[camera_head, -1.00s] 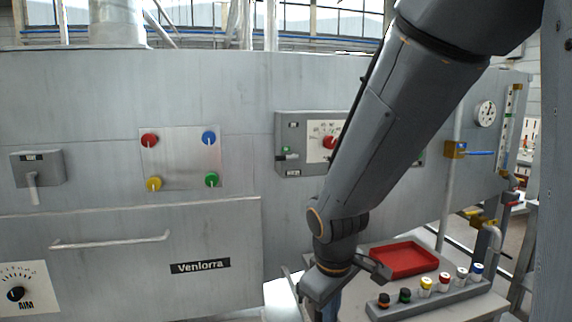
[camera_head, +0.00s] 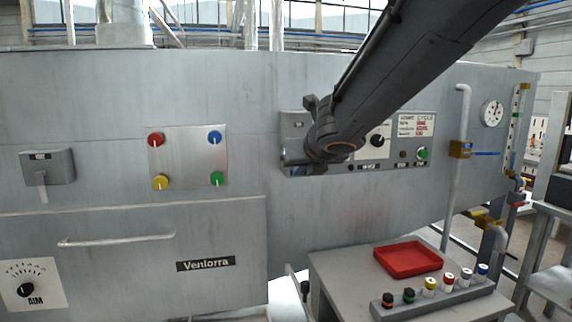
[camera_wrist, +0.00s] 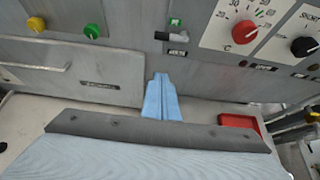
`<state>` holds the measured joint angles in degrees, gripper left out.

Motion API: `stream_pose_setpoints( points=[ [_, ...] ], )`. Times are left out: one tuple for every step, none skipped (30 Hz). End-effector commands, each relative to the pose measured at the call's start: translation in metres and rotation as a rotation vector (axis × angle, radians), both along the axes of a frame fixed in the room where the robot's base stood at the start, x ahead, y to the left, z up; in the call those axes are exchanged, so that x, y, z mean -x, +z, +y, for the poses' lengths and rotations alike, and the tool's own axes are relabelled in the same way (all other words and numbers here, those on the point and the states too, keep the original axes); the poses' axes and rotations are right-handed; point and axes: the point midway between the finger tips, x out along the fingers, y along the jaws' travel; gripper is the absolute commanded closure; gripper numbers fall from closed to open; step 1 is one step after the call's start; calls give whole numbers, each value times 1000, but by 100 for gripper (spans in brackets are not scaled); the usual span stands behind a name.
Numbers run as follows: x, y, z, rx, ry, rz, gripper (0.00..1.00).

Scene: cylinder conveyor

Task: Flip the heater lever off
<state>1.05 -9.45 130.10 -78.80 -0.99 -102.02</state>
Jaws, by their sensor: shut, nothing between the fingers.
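A small dark lever (camera_wrist: 163,36) sticks out to the left on the grey control panel (camera_wrist: 200,12) in the wrist view. A green light (camera_wrist: 175,22) is just above it, and a dark label (camera_wrist: 178,53) below it is too small to read surely. My gripper (camera_wrist: 160,78) has its pale blue fingers together and empty, below the lever in the picture and apart from it. In the head view my gripper (camera_head: 287,160) is in front of the panel's left end and hides the lever there.
Right of the lever are a red dial (camera_wrist: 245,31) and a black dial (camera_wrist: 304,46). Below stands a table with a red tray (camera_head: 408,259) and several capped bottles (camera_head: 430,286).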

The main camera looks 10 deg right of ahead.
Motion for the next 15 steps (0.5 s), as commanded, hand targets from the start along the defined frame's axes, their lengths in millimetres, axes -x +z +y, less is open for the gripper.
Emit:
stream_pose_setpoints(
  points=[
    [0,0,0,-1,-1,1,100],
    [0,0,0,-1,-1,1,100],
    [0,-1,0,-2,-1,1,100],
    [-1,-1,0,-1,-2,1,100],
    [-2,-2,0,-2,-2,1,100],
    [-4,-4,0,-2,-2,2,100],
    [-6,-5,0,-2,-2,2,100],
    [-8,-7,0,-3,-3,2,100],
    [-12,-10,0,-3,-3,2,100],
    [-16,-13,0,-3,-3,2,100],
    [-20,-16,0,-3,-3,2,100],
    [-26,-20,0,-3,-3,3,100],
    [-31,-23,0,-3,-3,3,100],
    [-37,-26,0,-2,-2,3,100],
    [-43,-30,0,-2,-2,3,100]
  ],
)
